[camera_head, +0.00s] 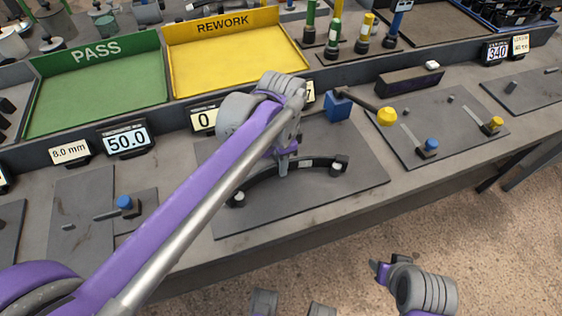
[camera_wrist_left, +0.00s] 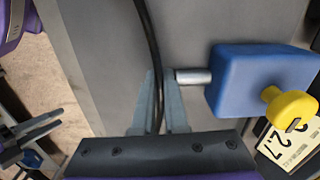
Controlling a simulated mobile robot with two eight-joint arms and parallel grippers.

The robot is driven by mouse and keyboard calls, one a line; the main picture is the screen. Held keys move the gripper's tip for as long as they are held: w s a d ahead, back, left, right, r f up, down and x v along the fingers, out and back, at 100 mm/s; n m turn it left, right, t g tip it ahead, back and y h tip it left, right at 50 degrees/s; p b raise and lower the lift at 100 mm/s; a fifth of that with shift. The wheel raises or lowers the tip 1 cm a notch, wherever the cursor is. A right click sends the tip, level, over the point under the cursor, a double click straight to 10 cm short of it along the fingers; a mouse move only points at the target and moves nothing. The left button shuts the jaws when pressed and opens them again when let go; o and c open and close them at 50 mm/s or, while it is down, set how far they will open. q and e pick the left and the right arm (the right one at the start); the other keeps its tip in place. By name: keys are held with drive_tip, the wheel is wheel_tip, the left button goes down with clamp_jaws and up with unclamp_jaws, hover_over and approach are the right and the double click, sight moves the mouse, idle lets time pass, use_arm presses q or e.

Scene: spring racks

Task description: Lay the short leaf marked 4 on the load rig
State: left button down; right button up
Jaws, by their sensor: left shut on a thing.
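A dark, curved leaf (camera_head: 262,178) spans the grey plate of the load rig (camera_head: 355,190) in the head view. A small pale mark shows on it, too small to read. Its ends are at two small dark supports (camera_head: 238,198); I cannot tell whether it rests on them. My left gripper (camera_head: 282,168) is shut on the leaf near its middle. In the left wrist view the leaf (camera_wrist_left: 149,35) runs edge-on between the fingers (camera_wrist_left: 158,115). The rig's blue block (camera_head: 337,107) also shows there (camera_wrist_left: 255,80). My right gripper (camera_head: 380,270) is low, away from the bench; its jaws are unclear.
A green PASS tray (camera_head: 95,103) and a yellow REWORK tray (camera_head: 235,62) stand behind the rig. A 50.0 display (camera_head: 127,139) is to the left. A yellow knob (camera_head: 387,117) on an arm is beside the blue block. Another plate (camera_head: 450,140) lies to the right.

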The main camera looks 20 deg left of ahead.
use_arm(q)
drive_tip(key=shift+f, duration=0.15)
idle(0.4)
drive_tip(key=shift+c, duration=1.9)
unclamp_jaws()
drive_tip(key=shift+r+p, duration=3.05)
drive_tip(key=shift+r, duration=0.95)
